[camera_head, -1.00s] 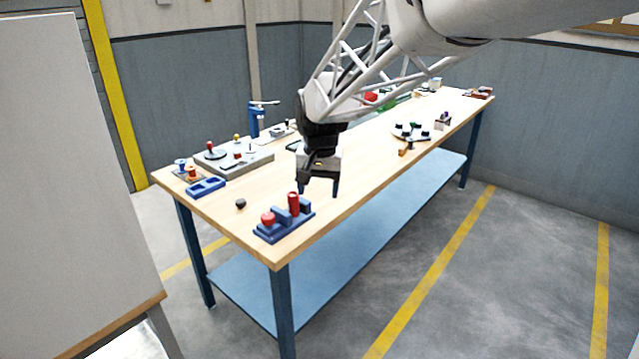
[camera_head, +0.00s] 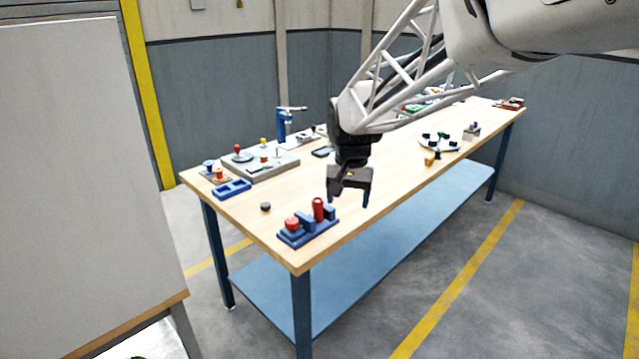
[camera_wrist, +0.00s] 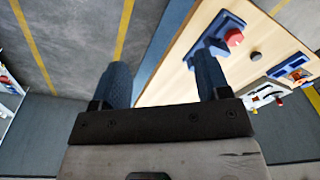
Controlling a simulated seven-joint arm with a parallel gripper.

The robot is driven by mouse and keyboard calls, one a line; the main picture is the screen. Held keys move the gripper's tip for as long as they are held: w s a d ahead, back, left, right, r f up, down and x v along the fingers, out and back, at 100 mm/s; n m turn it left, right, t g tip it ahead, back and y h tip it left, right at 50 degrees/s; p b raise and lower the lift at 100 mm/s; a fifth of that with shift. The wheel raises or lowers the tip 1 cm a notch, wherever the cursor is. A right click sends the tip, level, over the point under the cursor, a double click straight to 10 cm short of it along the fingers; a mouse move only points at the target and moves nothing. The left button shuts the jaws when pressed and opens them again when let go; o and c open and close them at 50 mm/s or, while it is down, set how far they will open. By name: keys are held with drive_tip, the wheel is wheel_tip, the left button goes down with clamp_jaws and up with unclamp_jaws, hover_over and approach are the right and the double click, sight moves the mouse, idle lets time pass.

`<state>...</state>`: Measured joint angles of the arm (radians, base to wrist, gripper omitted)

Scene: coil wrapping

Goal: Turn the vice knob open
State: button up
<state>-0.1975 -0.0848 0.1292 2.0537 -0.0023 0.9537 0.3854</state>
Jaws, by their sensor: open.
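The vice (camera_head: 308,232) is a small blue block device on the near corner of the wooden bench. It has a red round knob (camera_head: 291,223) at its left end and an upright red cylinder (camera_head: 318,209) on it. In the wrist view the vice (camera_wrist: 212,40) and its red knob (camera_wrist: 234,37) lie beyond the right finger, which hides part of the vice. My gripper (camera_head: 349,200) is open and empty, with its fingers pointing down, above and to the right of the vice, apart from it.
The bench (camera_head: 400,190) carries a small black knob (camera_head: 265,207), a blue tray (camera_head: 233,189), a grey board (camera_head: 262,165) with coloured pegs and a round holder (camera_head: 438,143) with dark pieces. A white panel (camera_head: 70,180) stands at the left. The bench's front edge is close to the vice.

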drive_tip(key=w+a+f, duration=0.4)
drive_tip(key=w+a, duration=0.3)
drive_tip(key=w, duration=0.2)
drive_tip(key=m+g, duration=0.1)
hover_over(292, 221)
wheel_tip(292, 221, down, 7)
drive_tip(key=shift+w+a+f, duration=0.1)
drive_tip(key=shift+w, duration=0.05)
drive_tip(key=shift+f, duration=0.15)
drive_tip(key=shift+f, duration=3.7)
drive_tip(key=shift+c, duration=0.4)
drive_tip(key=c, duration=0.8)
drive_tip(key=shift+c, duration=0.2)
